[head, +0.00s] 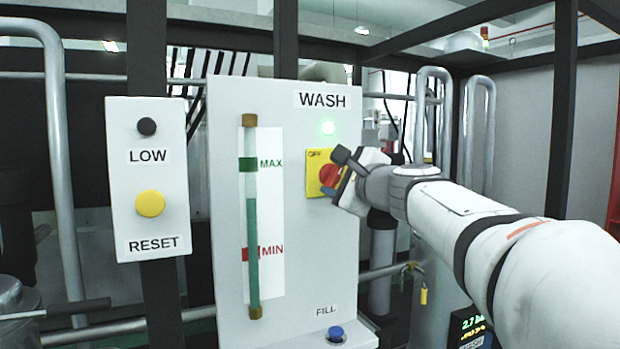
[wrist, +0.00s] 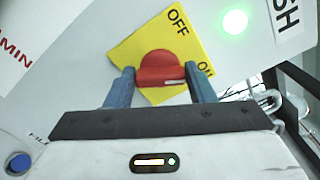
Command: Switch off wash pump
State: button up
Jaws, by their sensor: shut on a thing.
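The wash pump switch is a red rotary knob (head: 328,176) on a yellow plate (head: 313,187) marked OFF, on the white WASH panel (head: 225,180). In the wrist view the knob (wrist: 158,66) sits between the two blue-grey fingers of my gripper (wrist: 159,72), which is shut on it. The plate (wrist: 128,48) shows OFF at its top and a partly hidden ON at its right. A pale mark shows on the knob's lower right; I cannot tell its exact setting. The green lamp (head: 328,128) above is lit. In the head view my gripper (head: 337,182) partly covers the knob.
A sight tube (head: 252,215) with green liquid between MAX and MIN stands left of the switch. A blue FILL button (head: 336,334) is below. A separate box (head: 148,180) carries a dark LOW lamp and yellow RESET button (head: 150,204). Metal pipes (head: 480,130) stand at right.

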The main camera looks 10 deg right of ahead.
jog(key=shift+f, duration=0.1)
jog(key=n+b, duration=0.1)
jog(key=b, duration=0.1)
jog(key=n+b, duration=0.1)
jog(key=n, duration=0.1)
jog(key=shift+f+b, duration=0.25)
jog(key=shift+b, duration=0.1)
jog(key=n+b, duration=0.2)
jog(key=shift+n+b, duration=0.4)
jog(key=n+b, duration=0.3)
jog(key=shift+n+b, duration=0.95)
jog(key=shift+n, duration=0.45)
jog(key=o, duration=1)
jog(key=shift+r, duration=0.1)
